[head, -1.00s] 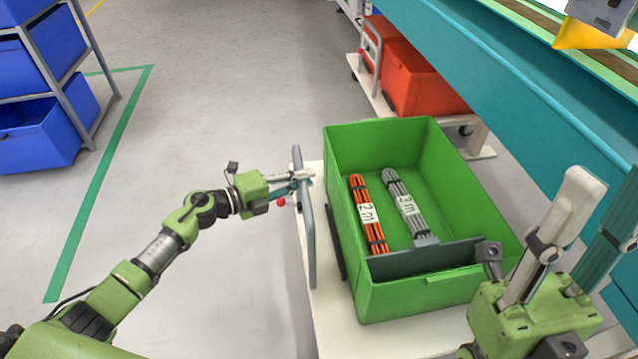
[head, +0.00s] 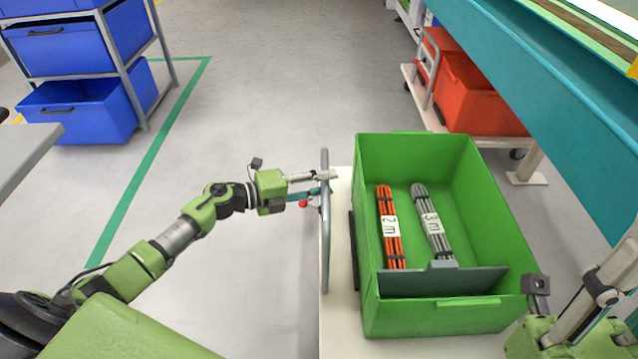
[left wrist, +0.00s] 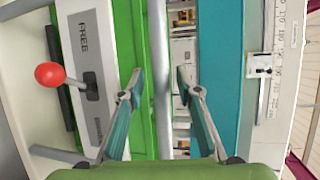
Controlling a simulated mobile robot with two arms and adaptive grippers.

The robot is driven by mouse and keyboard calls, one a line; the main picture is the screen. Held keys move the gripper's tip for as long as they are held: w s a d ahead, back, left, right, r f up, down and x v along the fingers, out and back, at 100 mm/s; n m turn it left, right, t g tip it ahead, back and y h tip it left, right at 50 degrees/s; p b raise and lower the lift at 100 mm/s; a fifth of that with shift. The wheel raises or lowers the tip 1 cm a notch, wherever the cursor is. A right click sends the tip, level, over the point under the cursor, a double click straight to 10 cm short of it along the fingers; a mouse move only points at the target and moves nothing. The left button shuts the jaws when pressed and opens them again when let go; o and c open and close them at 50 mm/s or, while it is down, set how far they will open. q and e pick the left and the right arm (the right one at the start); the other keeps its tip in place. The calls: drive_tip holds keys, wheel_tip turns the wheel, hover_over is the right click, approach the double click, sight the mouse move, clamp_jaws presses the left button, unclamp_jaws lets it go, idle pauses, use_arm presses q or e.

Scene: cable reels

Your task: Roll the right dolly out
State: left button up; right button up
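The near dolly (head: 338,335) has a pale deck and a grey upright handle (head: 324,255) at its left side. It carries a green crate (head: 490,220). My left gripper (head: 331,183) is at the upper part of the handle. In the left wrist view the grey handle bar (left wrist: 160,70) runs between my two fingers, with a gap on both sides. A red-knobbed lever (left wrist: 50,75) stands beside a plate reading "FREE" (left wrist: 84,40). My right gripper is at the bottom right of the head view, its fingertips cut off by the frame edge.
An orange cable bundle (head: 390,250) and a grey one (head: 432,220) lie in the crate behind a dark divider (head: 440,282). A red crate (head: 480,97) stands on another dolly behind. A teal bench (head: 560,120) borders the right.

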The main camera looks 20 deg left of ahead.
use_arm(q)
drive_tip(key=v, duration=1.2)
drive_tip(key=shift+r, duration=0.1)
